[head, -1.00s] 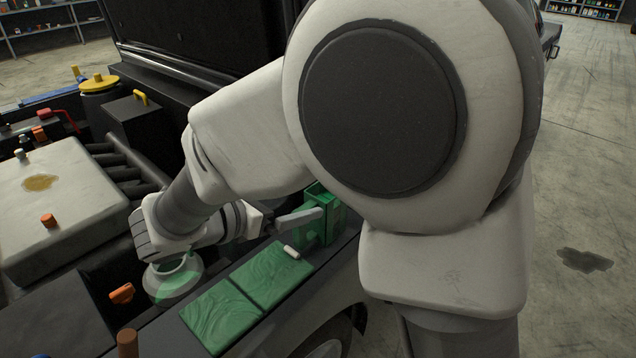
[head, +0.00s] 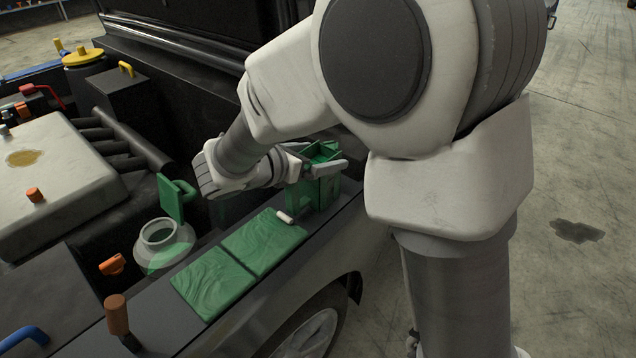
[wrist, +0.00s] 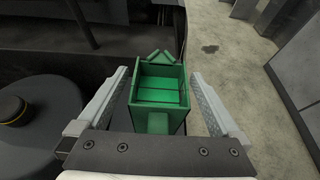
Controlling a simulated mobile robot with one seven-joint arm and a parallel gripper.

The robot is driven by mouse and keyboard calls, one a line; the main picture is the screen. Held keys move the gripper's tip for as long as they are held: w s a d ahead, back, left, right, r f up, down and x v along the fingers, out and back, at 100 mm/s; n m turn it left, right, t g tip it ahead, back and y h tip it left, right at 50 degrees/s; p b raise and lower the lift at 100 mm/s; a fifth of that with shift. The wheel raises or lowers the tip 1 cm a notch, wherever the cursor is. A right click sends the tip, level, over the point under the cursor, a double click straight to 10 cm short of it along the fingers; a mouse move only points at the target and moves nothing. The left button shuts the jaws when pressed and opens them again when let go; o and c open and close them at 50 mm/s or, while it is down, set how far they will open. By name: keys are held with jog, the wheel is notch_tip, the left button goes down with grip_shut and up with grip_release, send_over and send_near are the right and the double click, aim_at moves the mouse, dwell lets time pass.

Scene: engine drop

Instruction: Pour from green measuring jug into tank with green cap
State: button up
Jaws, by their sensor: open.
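The green measuring jug (head: 318,192) stands upright on the ledge at the car's side. It also shows in the wrist view (wrist: 160,92), where its open top looks empty. My gripper (head: 316,163) is open, with one finger on each side of the jug. In the wrist view, gaps show between the jug and both fingers. The pale tank neck (head: 160,236) is open at the left, with some green on its side. The green cap (head: 172,198) stands tilted up behind the neck, swung clear of the opening.
Green ribbed mats (head: 262,243) lie on the ledge, with a small white cylinder (head: 285,217) near the jug. An orange cap (head: 112,265) and a brown-topped post (head: 117,315) stand near the tank. A dark round part (wrist: 35,112) lies left of my gripper.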

jog(key=shift+c, duration=0.3)
grip_shut()
jog(key=shift+r, duration=0.1)
jog(key=shift+r, duration=0.5)
jog(key=r, duration=0.1)
jog(key=r+p, duration=0.2)
jog(key=shift+s+a+r, duration=0.1)
jog(key=shift+s+r, duration=0.15)
jog(key=shift+r, duration=0.15)
jog(key=s+r+p, duration=0.1)
jog(key=s+r, duration=0.2)
jog(key=s, duration=0.2)
jog(key=s+a+r+p, duration=0.1)
jog(key=s+r, duration=0.2)
jog(key=s, duration=0.3)
jog(key=shift+p, duration=0.35)
